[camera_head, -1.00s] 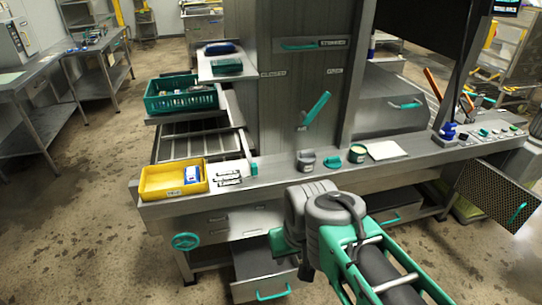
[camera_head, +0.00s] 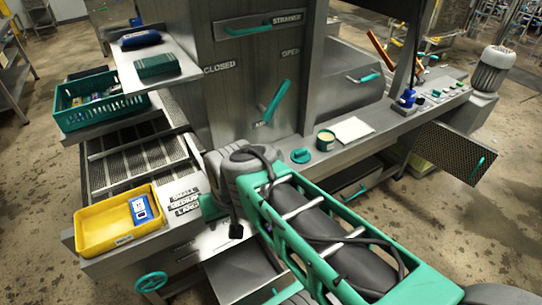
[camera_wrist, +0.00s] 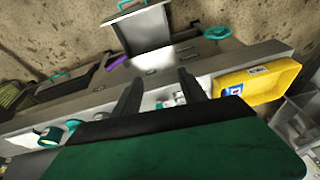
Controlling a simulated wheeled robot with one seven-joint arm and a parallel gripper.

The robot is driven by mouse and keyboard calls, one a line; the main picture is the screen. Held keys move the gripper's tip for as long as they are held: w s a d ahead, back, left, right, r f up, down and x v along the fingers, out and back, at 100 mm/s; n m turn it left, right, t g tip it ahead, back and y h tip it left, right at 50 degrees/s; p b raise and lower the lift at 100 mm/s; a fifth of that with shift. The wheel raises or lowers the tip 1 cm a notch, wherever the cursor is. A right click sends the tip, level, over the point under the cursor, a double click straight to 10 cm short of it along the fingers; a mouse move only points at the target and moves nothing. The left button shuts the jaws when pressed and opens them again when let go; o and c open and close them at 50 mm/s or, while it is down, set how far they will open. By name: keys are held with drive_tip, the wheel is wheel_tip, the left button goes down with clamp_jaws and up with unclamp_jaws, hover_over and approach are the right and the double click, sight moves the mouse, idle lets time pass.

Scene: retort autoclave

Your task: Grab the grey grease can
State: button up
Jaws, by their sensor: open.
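I cannot make out the grey grease can in either current view. In the head view, my arm covers the counter left of the teal knob (camera_head: 301,155), where the can stood earlier. My gripper (camera_wrist: 158,79) shows in the wrist view as two dark fingers spread apart over the counter. Small pale and teal shapes show between and below the fingers, too small to tell apart. A green can with a cream top (camera_head: 326,140) stands right of the knob and also shows at the left of the wrist view (camera_wrist: 50,136).
A yellow tray (camera_head: 92,247) with a blue-and-white item sits at the counter's left end, beside size labels (camera_head: 184,201). A green basket (camera_head: 72,118) is on a shelf behind. A white sheet (camera_head: 353,129) lies right of the cans. A teal lever (camera_head: 274,101) sticks out from the cabinet.

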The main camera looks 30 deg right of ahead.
drive_tip(key=o, duration=0.3)
drive_tip(key=w+d+f+m+t+y+p, duration=0.1)
drive_tip(key=w+d+f+m, duration=0.1)
drive_tip(key=w+d+m, duration=0.2)
drive_tip(key=w+m, duration=0.2)
drive_tip(key=m, duration=0.1)
drive_tip(key=shift+f+m, duration=0.3)
drive_tip(key=shift+m, duration=0.1)
drive_tip(key=shift+o, duration=1)
drive_tip(key=w+d+f+m+t+y+p, duration=0.1)
drive_tip(key=w+d+m+t, duration=0.3)
drive_tip(key=d+m, duration=0.4)
drive_tip(key=w+f+m, duration=0.1)
drive_tip(key=m, duration=0.2)
drive_tip(key=shift+w+m+p, duration=0.15)
drive_tip(key=shift+m+p, duration=0.2)
drive_tip(key=shift+m, duration=0.05)
drive_tip(key=d+r+m+t+h+p, duration=0.1)
drive_tip(key=d+m+t+h, duration=0.3)
drive_tip(key=d+m, duration=1)
drive_tip(key=shift+m+t+y, duration=0.5)
drive_tip(key=shift+m, duration=0.3)
drive_tip(key=x, duration=0.4)
drive_tip(key=p+x, duration=0.1)
drive_tip(key=x, duration=0.2)
drive_tip(key=shift+w+a+r, duration=0.15)
drive_tip(key=shift+a+r, duration=0.1)
drive_tip(key=shift+r, duration=0.1)
